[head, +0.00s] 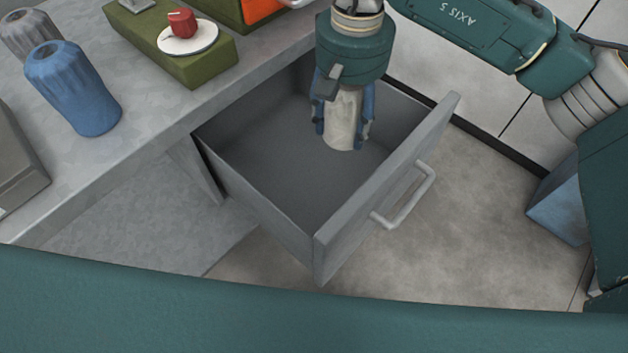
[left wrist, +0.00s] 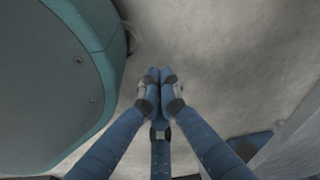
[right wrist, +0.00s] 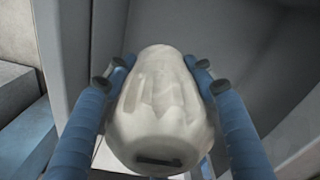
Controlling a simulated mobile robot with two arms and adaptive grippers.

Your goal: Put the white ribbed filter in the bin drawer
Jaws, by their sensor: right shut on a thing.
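The white ribbed filter (head: 343,122) is between the blue fingers of my right gripper (head: 343,128), which points down over the open bin drawer (head: 265,170). My right gripper is shut on the filter, which also fills the middle of the right wrist view (right wrist: 160,110). The filter's lower end hangs within the drawer's outline; I cannot tell whether it touches the drawer floor. The drawer is pulled out and looks empty. My left gripper (left wrist: 158,80) shows only in the left wrist view, with its fingertips together and nothing between them, above bare floor.
The grey worktop (head: 150,130) lies to the left of the drawer. A blue ribbed filter (head: 72,88) and a grey one (head: 32,35) stand on it. A green block (head: 185,55) carries a white disc with a red piece (head: 183,22). The drawer handle (head: 408,200) sticks out to the right.

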